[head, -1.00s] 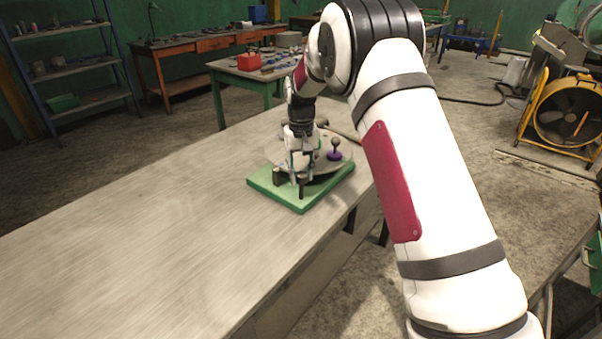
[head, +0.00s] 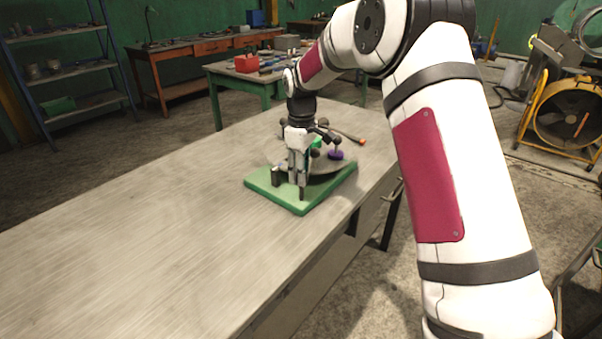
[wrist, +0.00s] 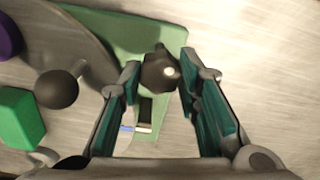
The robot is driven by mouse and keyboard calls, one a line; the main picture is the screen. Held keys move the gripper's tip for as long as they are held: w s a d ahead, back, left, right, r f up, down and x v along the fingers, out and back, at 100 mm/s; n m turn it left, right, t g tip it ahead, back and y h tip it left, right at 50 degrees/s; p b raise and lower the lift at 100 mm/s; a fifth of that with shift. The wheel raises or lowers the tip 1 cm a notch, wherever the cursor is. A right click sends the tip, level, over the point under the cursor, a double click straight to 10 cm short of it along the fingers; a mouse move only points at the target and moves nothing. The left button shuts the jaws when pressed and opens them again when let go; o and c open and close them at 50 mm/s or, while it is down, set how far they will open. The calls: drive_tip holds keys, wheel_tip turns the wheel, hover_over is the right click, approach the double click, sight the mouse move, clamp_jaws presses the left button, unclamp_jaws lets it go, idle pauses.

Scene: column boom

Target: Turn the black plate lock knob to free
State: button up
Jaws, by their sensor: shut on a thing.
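The black lock knob (wrist: 158,72), with a small pale dot on it, stands between the fingers of my gripper (wrist: 160,68) in the wrist view. The fingers are shut on it. The knob is at the edge of a green base plate (wrist: 105,28), which also shows on the bench in the head view (head: 268,184). My gripper (head: 298,182) points down over this plate in the head view, where the fingers make it hard to pick out the knob. A small black and white mark (wrist: 143,114) lies just below the knob in the wrist view.
A round grey disc (head: 326,168) sits on the base plate. Near it are a purple knob (head: 336,155), a black ball (wrist: 57,89) and a green block (wrist: 18,118). An orange-tipped tool (head: 352,137) lies behind. The long bench (head: 140,230) is bare toward the near left.

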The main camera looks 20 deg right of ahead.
drive_tip(key=n, duration=0.6)
drive_tip(key=shift+n, duration=0.4)
idle(0.4)
drive_tip(key=o, duration=1.1)
drive_tip(key=shift+o, duration=0.2)
drive_tip(key=shift+r, duration=0.1)
wheel_tip(320, 180, up, 12)
